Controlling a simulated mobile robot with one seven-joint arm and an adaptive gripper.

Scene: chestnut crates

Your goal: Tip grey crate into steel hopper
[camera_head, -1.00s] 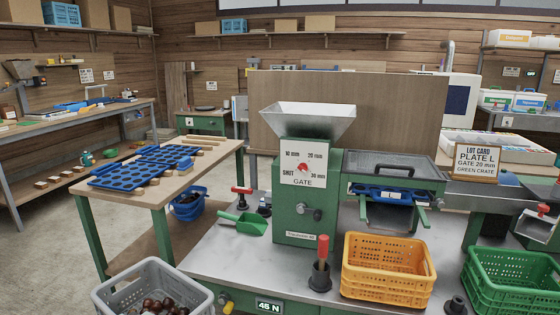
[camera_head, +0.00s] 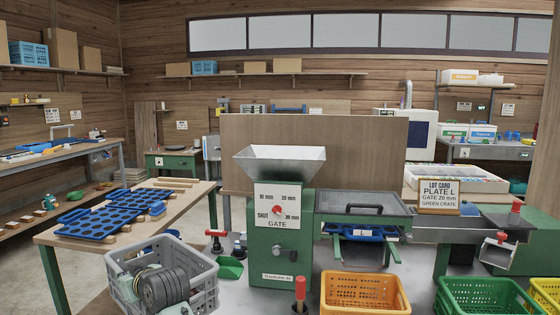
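The grey crate (camera_head: 193,268) is at the lower left, left of the green machine. It looks raised, with its rim near the height of the machine's gate panel. My gripper's dark ribbed wrist part (camera_head: 165,288) stands in front of its opening and hides most of the inside; no chestnuts show. I cannot see the fingertips or whether they hold the crate. The steel hopper (camera_head: 280,160) sits on top of the green machine, up and right of the crate and apart from it. The gate panel (camera_head: 278,207) has a red pointer.
A table with blue trays (camera_head: 110,222) stands behind the crate at left. Orange (camera_head: 365,291) and green (camera_head: 484,296) crates stand at right.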

